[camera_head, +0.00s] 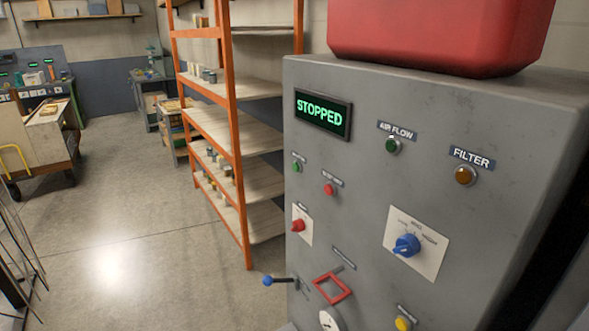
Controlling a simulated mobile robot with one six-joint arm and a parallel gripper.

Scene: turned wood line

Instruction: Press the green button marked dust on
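A grey control cabinet (350,170) fills the right half of the view. A small green button (296,167) sits near its left edge, below the display; the label above it is too small to read. A second green round fitting (393,146) sits higher up, under a label reading AIR FLOW. The display (323,113) reads STOPPED in green letters. My gripper is not in view.
The cabinet also carries a red button (328,189), a red knob (298,226), a blue selector (406,246), an amber FILTER lamp (465,175) and a blue-tipped lever (268,281). An orange shelf rack (233,150) stands behind. Open floor (130,260) lies left.

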